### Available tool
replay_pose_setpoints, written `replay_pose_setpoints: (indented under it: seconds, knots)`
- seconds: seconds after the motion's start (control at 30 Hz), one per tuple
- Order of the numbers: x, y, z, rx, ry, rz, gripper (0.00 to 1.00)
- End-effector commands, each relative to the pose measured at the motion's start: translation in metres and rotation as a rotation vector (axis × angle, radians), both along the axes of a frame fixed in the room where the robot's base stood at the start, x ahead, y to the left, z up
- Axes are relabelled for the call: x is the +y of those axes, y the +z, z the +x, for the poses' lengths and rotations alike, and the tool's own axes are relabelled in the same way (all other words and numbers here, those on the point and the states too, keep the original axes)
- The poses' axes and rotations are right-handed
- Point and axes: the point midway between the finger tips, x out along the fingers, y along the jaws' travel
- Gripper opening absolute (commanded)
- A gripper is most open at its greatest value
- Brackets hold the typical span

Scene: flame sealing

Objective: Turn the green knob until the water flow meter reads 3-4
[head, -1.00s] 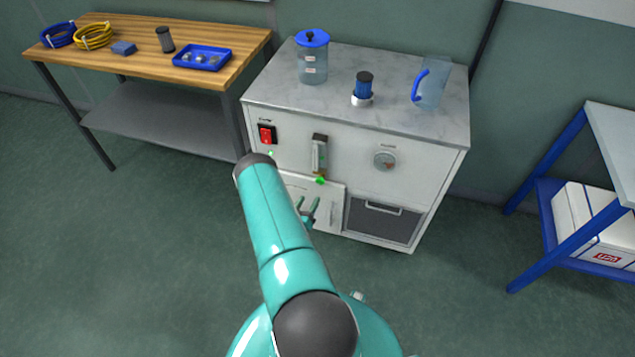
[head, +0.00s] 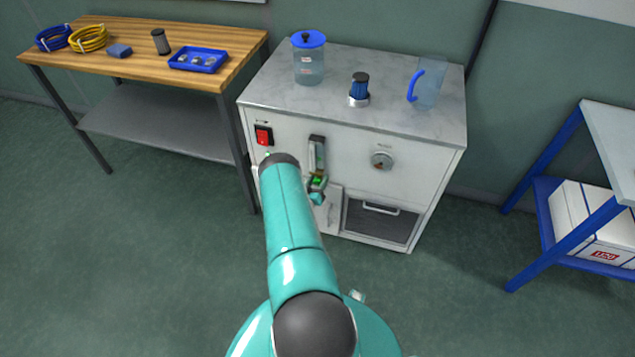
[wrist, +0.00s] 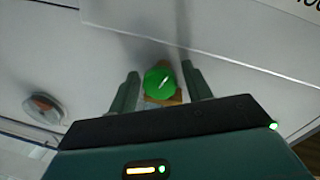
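The green knob (head: 317,181) sits at the bottom of the upright water flow meter (head: 317,152) on the white cabinet's front. My gripper (head: 318,188) is at the knob, partly covering it in the head view. In the wrist view, the round green knob (wrist: 159,84) with a white pointer line, tilted, lies between the two fingers of my gripper (wrist: 162,78). A gap shows on each side of the knob, so the fingers are open around it. The meter's scale and float are too small to read.
A round gauge (head: 382,160) is right of the meter, and a red switch (head: 264,135) is left. A wooden table (head: 135,58) is at left.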

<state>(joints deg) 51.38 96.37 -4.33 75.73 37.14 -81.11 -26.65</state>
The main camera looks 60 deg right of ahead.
Motion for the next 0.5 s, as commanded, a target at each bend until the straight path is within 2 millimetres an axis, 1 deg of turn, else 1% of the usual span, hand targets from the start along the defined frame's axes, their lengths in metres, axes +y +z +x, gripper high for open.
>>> replay_pose_setpoints:
  seconds: [0.03,0.17,0.2,0.5]
  knots:
    - [0.0001,0.0000,0.0000,0.000,0.000,0.000,0.39]
    - [0.0002,0.0000,-0.0001,0.000,0.000,0.000,0.13]
    - [0.0002,0.0000,-0.0002,0.000,0.000,0.000,0.09]
    - [0.0002,0.0001,-0.0007,-0.025,-0.001,0.004,0.09]
